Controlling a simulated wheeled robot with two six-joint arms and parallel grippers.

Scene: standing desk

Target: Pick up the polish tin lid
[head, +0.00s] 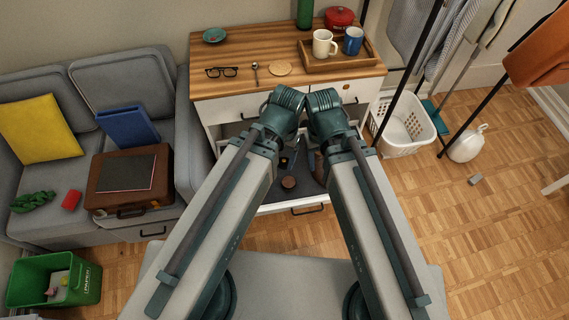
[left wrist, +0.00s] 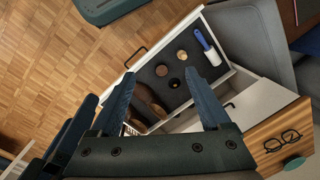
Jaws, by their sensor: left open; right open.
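Small round things lie in the open drawer (head: 309,200): a brown disc (left wrist: 181,54), a tan disc (left wrist: 162,70) and a dark round one (left wrist: 174,83). I cannot tell which is the polish tin lid. In the head view one brown-topped round thing (head: 288,183) shows between my arms. My left gripper (left wrist: 160,74) is open and empty, its fingers above the drawer with the discs beyond and between them. My right gripper (head: 325,112) is over the drawer beside the left wrist; its fingers show partly at the left of the left wrist view. My arms hide much of the drawer.
A lint roller (left wrist: 207,46) and brown shoes or brushes (left wrist: 148,102) share the drawer. The wooden desktop (head: 225,98) holds glasses (head: 222,72), a coaster (head: 279,69) and a tray (head: 345,62) with mugs. A laundry basket (head: 403,124) stands at right, a sofa (head: 35,88) at left.

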